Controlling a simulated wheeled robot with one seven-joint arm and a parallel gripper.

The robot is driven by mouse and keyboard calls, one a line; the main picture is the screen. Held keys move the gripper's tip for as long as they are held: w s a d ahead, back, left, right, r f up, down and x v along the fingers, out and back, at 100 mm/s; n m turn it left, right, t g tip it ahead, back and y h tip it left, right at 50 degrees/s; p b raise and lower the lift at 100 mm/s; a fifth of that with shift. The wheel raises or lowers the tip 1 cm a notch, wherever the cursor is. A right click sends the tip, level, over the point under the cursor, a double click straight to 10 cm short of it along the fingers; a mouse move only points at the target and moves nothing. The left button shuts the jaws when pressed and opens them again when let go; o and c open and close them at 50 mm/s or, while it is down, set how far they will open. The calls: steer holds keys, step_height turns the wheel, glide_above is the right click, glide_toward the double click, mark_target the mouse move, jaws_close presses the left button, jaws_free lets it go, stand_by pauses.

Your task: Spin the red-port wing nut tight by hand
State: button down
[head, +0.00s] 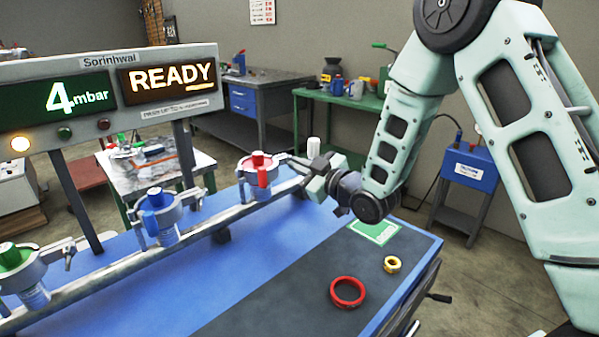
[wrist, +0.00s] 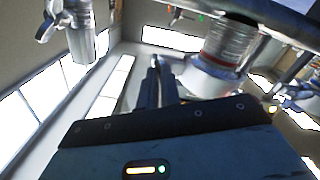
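The red port (head: 262,172), with a red-topped valve and a metal clamp ring, stands on the long metal pipe at the far end of the blue bench. My gripper (head: 294,163) is at the right side of this port, with its fingertips close to the clamp. The port's wing nut cannot be made out in the head view; the gripper covers that side. In the wrist view, my dark fingers (wrist: 155,76) look close together beside a ribbed port body (wrist: 228,42). Whether they hold the wing nut is unclear.
A blue port (head: 158,216) and a green port (head: 20,268) stand further along the pipe. A red ring (head: 347,306), a brass ring (head: 392,265) and a green card (head: 375,231) lie on the bench. The display (head: 110,90) reads 4 mbar and READY.

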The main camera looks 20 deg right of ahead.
steer(key=m+b, duration=0.1)
steer(key=m, duration=0.9)
steer(key=shift+f+m, duration=0.1)
steer(key=shift+m, duration=0.5)
steer(key=c, duration=1.6)
jaws_free()
steer(key=p+v, duration=1.5)
steer(key=v, duration=0.2)
steer(key=shift+s+d, duration=0.2)
